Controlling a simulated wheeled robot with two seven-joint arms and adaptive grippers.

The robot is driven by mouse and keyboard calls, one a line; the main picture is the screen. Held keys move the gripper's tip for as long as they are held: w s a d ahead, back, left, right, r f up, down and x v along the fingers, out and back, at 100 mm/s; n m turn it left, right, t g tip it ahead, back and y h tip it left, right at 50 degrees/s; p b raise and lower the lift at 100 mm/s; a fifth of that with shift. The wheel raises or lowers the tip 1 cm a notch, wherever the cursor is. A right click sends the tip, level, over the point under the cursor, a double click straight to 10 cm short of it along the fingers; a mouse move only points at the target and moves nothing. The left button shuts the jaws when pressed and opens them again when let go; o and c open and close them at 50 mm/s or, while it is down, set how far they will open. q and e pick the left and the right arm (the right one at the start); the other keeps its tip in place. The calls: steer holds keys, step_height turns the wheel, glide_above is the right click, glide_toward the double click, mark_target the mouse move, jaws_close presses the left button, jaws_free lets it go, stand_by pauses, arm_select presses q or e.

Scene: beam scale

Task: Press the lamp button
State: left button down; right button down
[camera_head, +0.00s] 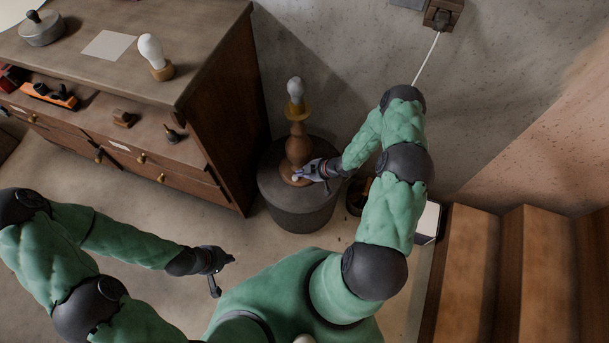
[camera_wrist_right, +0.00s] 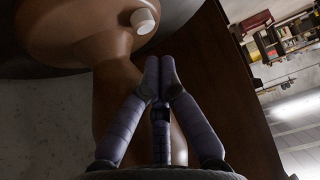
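The lamp (camera_head: 297,143) has a turned wooden body and a pale bulb (camera_head: 295,88), and stands upright on a round grey stand. Its white lamp button (camera_wrist_right: 144,20) shows on the rounded wooden base in the right wrist view. My right gripper (camera_head: 303,174) is beside the lamp's base, low over the stand. In the wrist view its fingertips (camera_wrist_right: 160,66) are together with nothing between them, and appear a small gap from the button. My left gripper (camera_head: 224,273) is open and empty, away from the lamp at the lower left.
The round grey stand (camera_head: 300,212) is next to a wooden cabinet (camera_head: 215,120). A second bulb (camera_head: 151,49) stands on the cabinet top. A wall socket (camera_head: 442,14) with a white cord is behind. Wooden steps (camera_head: 525,270) rise at the right. Floor at the left front is clear.

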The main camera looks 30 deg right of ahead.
steer(key=p+v, duration=0.2)
steer(key=v, duration=0.6)
steer(key=shift+s+d+r, duration=0.15)
steer(key=shift+d+r, duration=0.05)
